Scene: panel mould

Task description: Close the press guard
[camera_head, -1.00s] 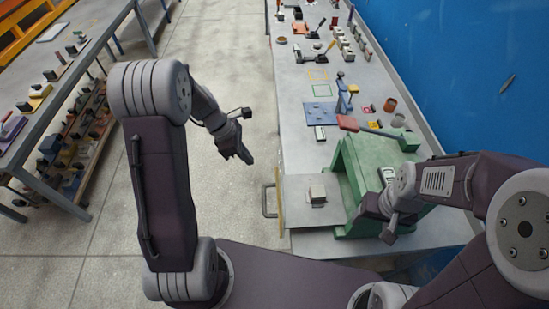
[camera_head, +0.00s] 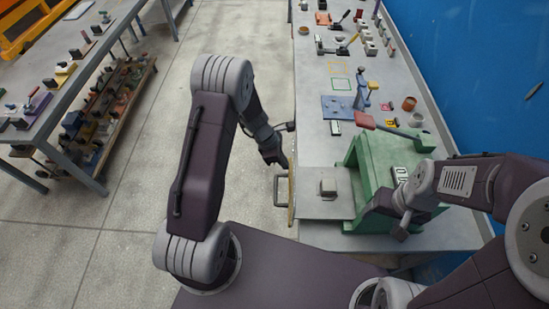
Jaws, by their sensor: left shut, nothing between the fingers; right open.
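The green press (camera_head: 384,150) stands on the bench at the right, with a red-ended lever on its top. At the plate's left end is a yellowish upright edge (camera_head: 291,190) with a dark handle (camera_head: 280,190). My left gripper (camera_head: 277,160) is shut and empty, just above and close to the handle; I cannot tell whether it touches. My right gripper (camera_head: 390,212) is open in front of the press, partly hidden by its own arm.
The grey bench (camera_head: 312,75) carries a blue plate (camera_head: 343,108), small tools and cups behind the press. A blue wall (camera_head: 480,70) bounds the right side. Another table (camera_head: 75,90) with a lower shelf of parts stands at left. The floor between is clear.

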